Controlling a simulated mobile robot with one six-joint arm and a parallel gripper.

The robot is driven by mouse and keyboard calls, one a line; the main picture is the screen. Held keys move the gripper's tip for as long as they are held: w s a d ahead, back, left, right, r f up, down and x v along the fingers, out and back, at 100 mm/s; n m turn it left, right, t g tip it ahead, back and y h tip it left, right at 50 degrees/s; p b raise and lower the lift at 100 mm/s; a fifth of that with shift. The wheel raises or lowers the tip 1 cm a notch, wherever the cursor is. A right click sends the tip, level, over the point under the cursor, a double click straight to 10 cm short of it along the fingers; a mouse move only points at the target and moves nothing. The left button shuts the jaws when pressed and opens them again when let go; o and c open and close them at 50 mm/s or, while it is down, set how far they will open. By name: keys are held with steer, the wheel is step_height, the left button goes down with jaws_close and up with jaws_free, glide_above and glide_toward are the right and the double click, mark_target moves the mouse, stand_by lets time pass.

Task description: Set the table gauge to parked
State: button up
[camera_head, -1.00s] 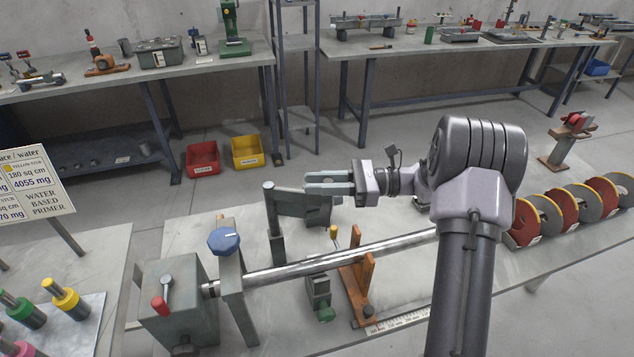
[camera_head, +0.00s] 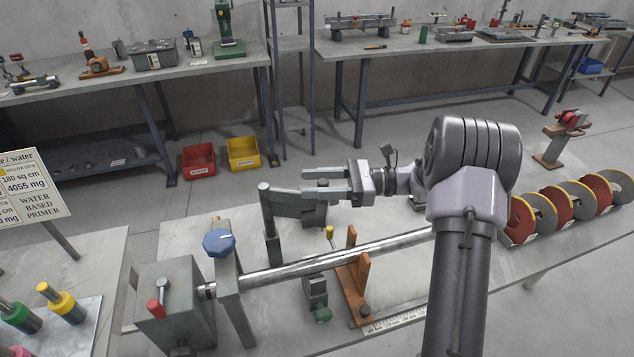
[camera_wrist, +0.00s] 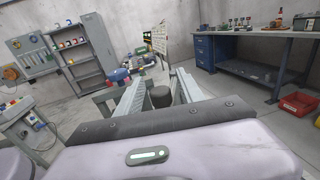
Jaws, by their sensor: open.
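My gripper (camera_head: 303,182) is open above the workbench, its two fingers pointing left. A grey-green post (camera_head: 268,222) with a flat side plate (camera_head: 297,205) stands below and left of it; I cannot tell for certain whether this is the table gauge. A dark round knob (camera_wrist: 160,97) shows between the open fingers (camera_wrist: 158,78) in the wrist view, and I cannot tell whether it touches them. A steel shaft (camera_head: 300,264) runs from a grey box (camera_head: 172,300) through an upright with a blue knob (camera_head: 218,242). An orange bracket (camera_head: 352,275) stands beside a small green block (camera_head: 314,292).
A white scale strip (camera_head: 398,318) lies at the bench front. Red and grey discs (camera_head: 560,212) stand at the right. Red (camera_head: 198,161) and yellow (camera_head: 243,153) bins are on the floor behind.

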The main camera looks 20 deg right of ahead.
steer(key=p+v, duration=0.3)
steer(key=v, duration=1.4)
steer(key=shift+d, duration=0.2)
steer(key=shift+r, duration=0.1)
steer(key=shift+c, duration=0.5)
